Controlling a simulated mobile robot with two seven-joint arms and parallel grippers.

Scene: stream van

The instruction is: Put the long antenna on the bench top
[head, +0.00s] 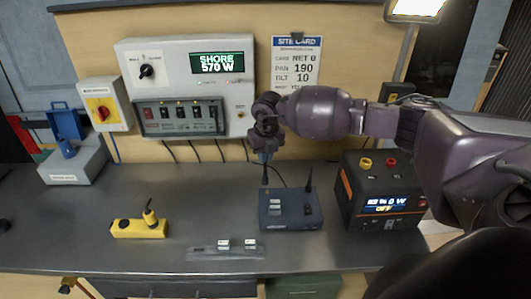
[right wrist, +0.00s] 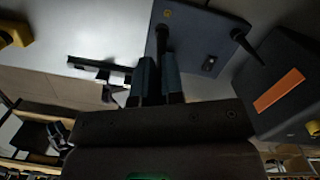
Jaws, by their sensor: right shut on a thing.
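A blue-grey radio box (head: 291,222) stands on the grey bench top (head: 150,260), with two dark upright antennas. My right gripper (head: 264,156) reaches down over the box's left antenna (head: 265,176) and is shut on it. In the right wrist view the left antenna (right wrist: 162,42) runs from between the fingers (right wrist: 159,70) down to the box (right wrist: 200,35); its top is hidden by the fingers. The right antenna (head: 309,181) stands free and also shows in the right wrist view (right wrist: 241,39). I cannot tell which antenna is longer. My left gripper is not in view.
A black and orange power unit (head: 383,192) stands right of the box. A low grey strip with white blocks (head: 225,252) lies in front. A yellow tool (head: 138,228) and a grey case (head: 72,165) are left. Bare bench lies between the tool and the box.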

